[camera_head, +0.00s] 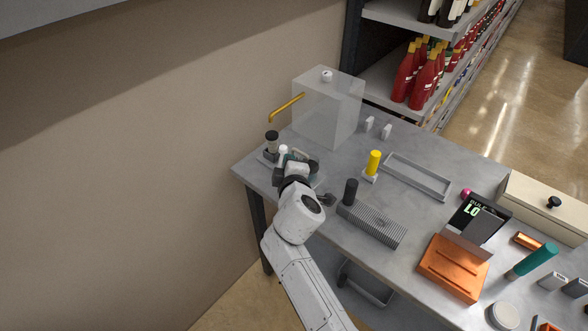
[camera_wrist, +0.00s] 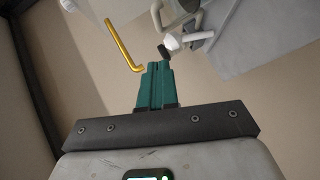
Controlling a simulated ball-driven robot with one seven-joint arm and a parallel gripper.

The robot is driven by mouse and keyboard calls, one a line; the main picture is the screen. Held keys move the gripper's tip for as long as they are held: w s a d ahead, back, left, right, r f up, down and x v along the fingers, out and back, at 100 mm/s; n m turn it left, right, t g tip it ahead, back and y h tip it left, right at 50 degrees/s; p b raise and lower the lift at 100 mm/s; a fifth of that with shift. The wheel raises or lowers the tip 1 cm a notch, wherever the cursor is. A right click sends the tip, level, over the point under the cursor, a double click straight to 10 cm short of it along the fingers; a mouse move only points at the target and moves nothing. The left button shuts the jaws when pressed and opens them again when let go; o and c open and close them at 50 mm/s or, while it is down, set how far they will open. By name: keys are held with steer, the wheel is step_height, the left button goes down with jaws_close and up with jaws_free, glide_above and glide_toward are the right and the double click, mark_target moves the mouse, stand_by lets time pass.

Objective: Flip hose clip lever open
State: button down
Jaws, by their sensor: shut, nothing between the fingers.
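My gripper (camera_wrist: 157,66) has green fingers pressed together with nothing between them. In the wrist view its tips are just below a small black-ended part (camera_wrist: 164,52) beside a white fitting (camera_wrist: 190,39); I cannot tell if they touch. A grey curved piece (camera_wrist: 156,18) rises above that fitting. I cannot tell which part is the hose clip lever, or its position. In the head view my wrist covers much of the small pump assembly at the table's left corner. A black-capped cylinder (camera_head: 271,141) and a white-topped part (camera_head: 283,151) show there.
A bent yellow rod (camera_head: 286,107) sticks out from a translucent box (camera_head: 328,103) behind the pump; it also shows in the wrist view (camera_wrist: 124,45). A yellow cylinder (camera_head: 374,163), a black cylinder (camera_head: 350,192) and a ribbed grey block (camera_head: 371,222) stand right of my arm. A wall is left.

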steer(key=r+v, duration=0.1)
steer(key=v, duration=0.5)
steer(key=shift+d+r+p, duration=0.25)
steer(key=shift+d+p, duration=0.05)
steer(key=shift+s, duration=0.15)
